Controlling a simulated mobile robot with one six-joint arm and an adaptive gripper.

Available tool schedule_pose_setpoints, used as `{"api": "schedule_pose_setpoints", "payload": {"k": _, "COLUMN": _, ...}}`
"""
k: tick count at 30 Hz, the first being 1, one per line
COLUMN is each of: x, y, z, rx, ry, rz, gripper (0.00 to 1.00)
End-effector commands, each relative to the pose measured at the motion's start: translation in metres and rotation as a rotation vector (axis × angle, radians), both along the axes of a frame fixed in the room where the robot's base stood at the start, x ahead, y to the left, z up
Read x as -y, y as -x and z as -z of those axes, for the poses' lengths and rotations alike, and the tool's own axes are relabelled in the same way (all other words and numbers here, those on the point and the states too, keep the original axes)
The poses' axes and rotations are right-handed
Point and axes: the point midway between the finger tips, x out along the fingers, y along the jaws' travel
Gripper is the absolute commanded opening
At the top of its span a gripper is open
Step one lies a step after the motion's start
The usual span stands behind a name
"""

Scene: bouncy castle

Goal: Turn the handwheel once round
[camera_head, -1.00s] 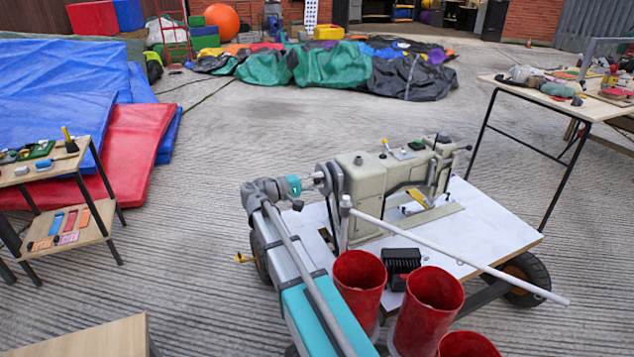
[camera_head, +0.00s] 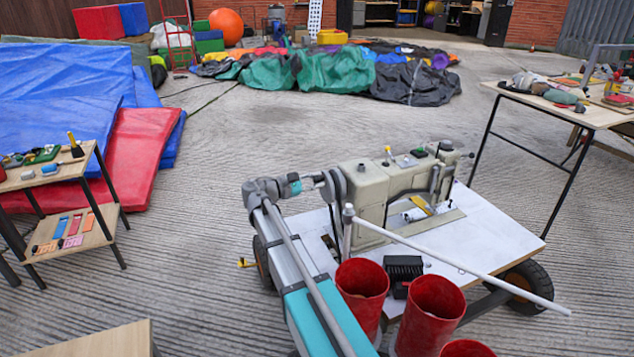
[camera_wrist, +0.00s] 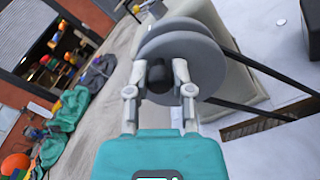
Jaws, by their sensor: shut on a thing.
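The handwheel (camera_head: 333,188) is a grey disc at the left end of the beige sewing machine (camera_head: 372,192), which stands on a white-topped wheeled cart. In the wrist view the handwheel (camera_wrist: 205,68) fills the upper middle, with a dark round knob (camera_wrist: 156,76) on its face. My gripper (camera_wrist: 157,70) has its two pale fingers on either side of the knob and is shut on it. In the head view my gripper (camera_head: 311,181) reaches the wheel from the left; the knob there is mostly hidden by the fingers.
Red buckets (camera_head: 361,287) and a black slotted box (camera_head: 402,271) sit close in front of the machine. A pale pole (camera_head: 460,264) slants across the front of the cart. A small shelf table (camera_head: 72,177) stands left, a worktable (camera_head: 545,101) right.

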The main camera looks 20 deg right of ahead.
Motion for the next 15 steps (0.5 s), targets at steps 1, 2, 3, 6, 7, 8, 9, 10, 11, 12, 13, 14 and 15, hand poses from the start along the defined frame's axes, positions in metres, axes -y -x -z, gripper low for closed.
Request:
{"api": "schedule_pose_setpoints", "payload": {"k": 1, "x": 0.0003, "y": -0.0015, "z": 0.0004, "rx": -0.016, "ry": -0.002, "rz": 0.000, "gripper": 0.00}}
{"api": "schedule_pose_setpoints", "payload": {"k": 2, "x": 0.0003, "y": -0.0017, "z": 0.0004, "rx": -0.026, "ry": -0.002, "rz": 0.000, "gripper": 0.00}}
{"api": "schedule_pose_setpoints", "payload": {"k": 3, "x": 0.0003, "y": -0.0020, "z": 0.0004, "rx": -0.036, "ry": -0.002, "rz": 0.000, "gripper": 0.00}}
{"api": "schedule_pose_setpoints", "payload": {"k": 6, "x": 0.0003, "y": -0.0024, "z": 0.0004, "rx": -0.055, "ry": -0.002, "rz": 0.000, "gripper": 0.00}}
{"api": "schedule_pose_setpoints", "payload": {"k": 7, "x": 0.0003, "y": -0.0025, "z": 0.0004, "rx": -0.058, "ry": -0.003, "rz": -0.001, "gripper": 0.00}}
{"api": "schedule_pose_setpoints", "payload": {"k": 8, "x": 0.0003, "y": -0.0025, "z": 0.0004, "rx": -0.060, "ry": -0.003, "rz": -0.001, "gripper": 0.00}}
{"api": "schedule_pose_setpoints", "payload": {"k": 9, "x": 0.0003, "y": -0.0025, "z": 0.0004, "rx": -0.062, "ry": -0.003, "rz": -0.001, "gripper": 0.00}}
{"api": "schedule_pose_setpoints", "payload": {"k": 10, "x": 0.0003, "y": -0.0026, "z": 0.0005, "rx": -0.063, "ry": -0.003, "rz": -0.001, "gripper": 0.00}}
{"api": "schedule_pose_setpoints", "payload": {"k": 11, "x": 0.0003, "y": -0.0025, "z": 0.0004, "rx": -0.063, "ry": -0.003, "rz": -0.001, "gripper": 0.00}}
{"api": "schedule_pose_setpoints", "payload": {"k": 12, "x": 0.0003, "y": -0.0025, "z": 0.0004, "rx": -0.064, "ry": -0.003, "rz": -0.001, "gripper": 0.00}}
{"api": "schedule_pose_setpoints", "payload": {"k": 13, "x": 0.0002, "y": -0.0026, "z": 0.0005, "rx": -0.063, "ry": -0.003, "rz": -0.001, "gripper": 0.00}}
{"api": "schedule_pose_setpoints", "payload": {"k": 14, "x": 0.0002, "y": -0.0026, "z": 0.0005, "rx": -0.063, "ry": -0.003, "rz": -0.001, "gripper": 0.00}}
{"api": "schedule_pose_setpoints", "payload": {"k": 15, "x": 0.0002, "y": -0.0024, "z": 0.0005, "rx": -0.063, "ry": -0.003, "rz": -0.001, "gripper": 0.00}}
